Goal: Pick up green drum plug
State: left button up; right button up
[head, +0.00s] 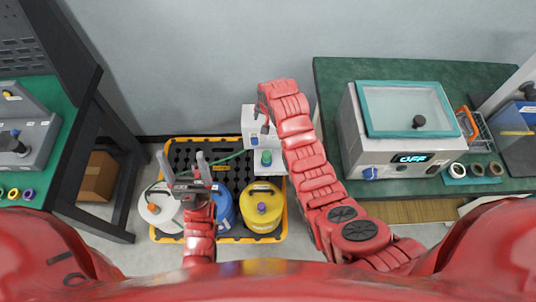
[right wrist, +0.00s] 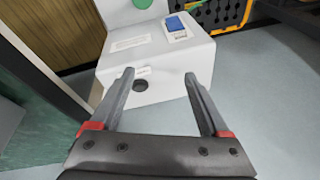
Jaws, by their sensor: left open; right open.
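A small green round piece (head: 266,158) sits on the white box-shaped unit (head: 250,118) at the right of the pallet; I cannot tell whether it is the green drum plug. In the right wrist view a green knob (right wrist: 143,3) is cut by the top edge, above the white unit (right wrist: 155,65). My right gripper (right wrist: 158,75) is open and empty, its fingers pointing at the white unit's face with a dark round hole. My left gripper (head: 182,156) is open and empty above the white drum (head: 160,212) and the blue drum (head: 222,212), partly hiding both.
A yellow drum (head: 262,222) with a purple plug (head: 262,207) stands on the yellow-edged black pallet (head: 236,172). Green-topped tables stand left (head: 64,110) and right (head: 330,90). The right one carries a teal-lidded machine (head: 408,105). Coloured rings lie on the left one.

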jog(key=s+r+g, duration=0.2)
jog(key=s+g, duration=0.1)
jog(key=s, duration=0.1)
jog(key=h+b, duration=0.1)
jog(key=b, duration=0.8)
send_over(266, 153)
jog(key=f, duration=0.8)
jog(key=shift+w+d+f, duration=0.1)
jog(key=shift+d+f, duration=0.05)
jog(key=shift+d, duration=0.15)
jog(key=p, duration=0.2)
jog(key=shift+f+p, duration=0.25)
jog(key=shift+p, duration=0.15)
notch_tip(266, 153, down, 2)
jog(key=shift+f+p, duration=0.2)
jog(key=shift+p, duration=0.1)
jog(key=shift+f+p, duration=0.45)
jog(key=shift+f, duration=0.35)
jog(key=f, duration=0.2)
jog(key=shift+s+a+f+p, duration=0.2)
jog(key=shift+s+f+p, duration=0.05)
jog(key=shift+f+p, duration=0.15)
jog(key=shift+w+f, duration=0.1)
jog(key=shift+f, duration=0.55)
